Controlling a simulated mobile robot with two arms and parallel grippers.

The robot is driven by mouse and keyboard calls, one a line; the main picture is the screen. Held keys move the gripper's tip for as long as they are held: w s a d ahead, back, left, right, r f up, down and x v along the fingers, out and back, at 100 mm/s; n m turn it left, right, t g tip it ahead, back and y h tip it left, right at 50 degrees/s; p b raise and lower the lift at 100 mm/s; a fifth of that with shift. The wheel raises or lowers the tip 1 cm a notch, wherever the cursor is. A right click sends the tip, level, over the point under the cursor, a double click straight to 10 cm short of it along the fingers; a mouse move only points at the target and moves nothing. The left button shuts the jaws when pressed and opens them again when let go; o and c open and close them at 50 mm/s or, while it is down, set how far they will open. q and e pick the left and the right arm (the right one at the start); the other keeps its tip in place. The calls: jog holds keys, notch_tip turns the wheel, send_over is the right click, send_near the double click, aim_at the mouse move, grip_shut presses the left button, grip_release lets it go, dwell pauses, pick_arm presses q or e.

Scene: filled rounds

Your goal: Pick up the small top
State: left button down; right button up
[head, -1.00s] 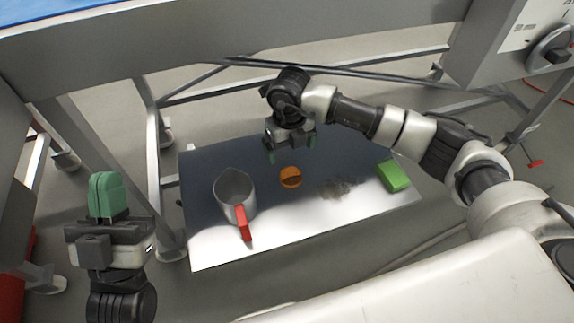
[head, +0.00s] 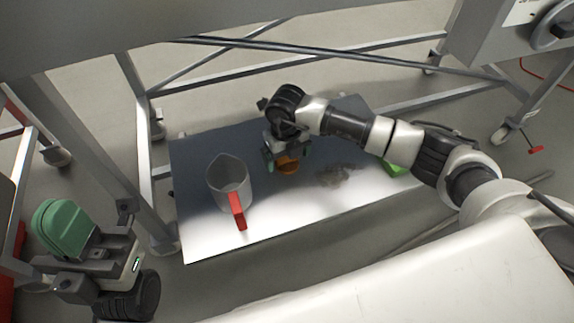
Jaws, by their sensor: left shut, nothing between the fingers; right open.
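A green block (head: 394,168) is partly hidden behind my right arm. Metal frame legs (head: 142,125) stand around the sheet.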

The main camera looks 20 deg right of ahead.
jog(key=shift+f, duration=0.6)
jog(key=c, duration=0.8)
jog(key=shift+o, duration=0.2)
